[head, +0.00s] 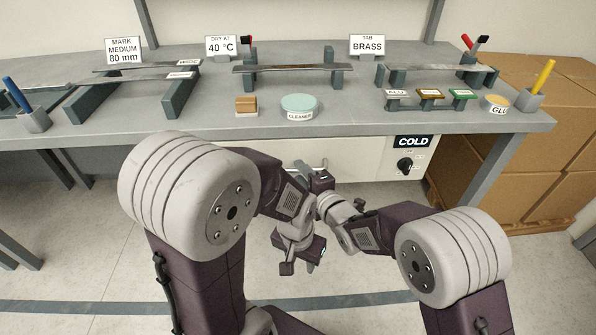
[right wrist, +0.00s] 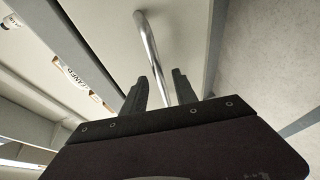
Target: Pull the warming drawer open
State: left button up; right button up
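The warming drawer (head: 375,165) is the pale front under the bench, with a "COLD" sign (head: 412,141) and a black knob (head: 405,165) at its right. It looks closed. Its metal bar handle (right wrist: 149,50) runs down between the two fingers of my right gripper (right wrist: 160,90) in the right wrist view. Those fingers stand apart, one on each side of the bar, with gaps visible. In the head view my right gripper (head: 312,170) is in front of the drawer, partly hidden by its wrist. My left gripper (head: 292,266) hangs lower, over the floor; its fingers are unclear.
The grey bench top (head: 360,125) above carries a teal cleaner pad (head: 299,103), metal strips on supports, signs and pen holders. Cardboard boxes (head: 560,150) stand at the right. My two arms are close together at the drawer. The floor in front is clear.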

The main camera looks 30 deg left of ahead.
jog(key=shift+x, duration=1.2)
grip_shut()
dwell(0.5)
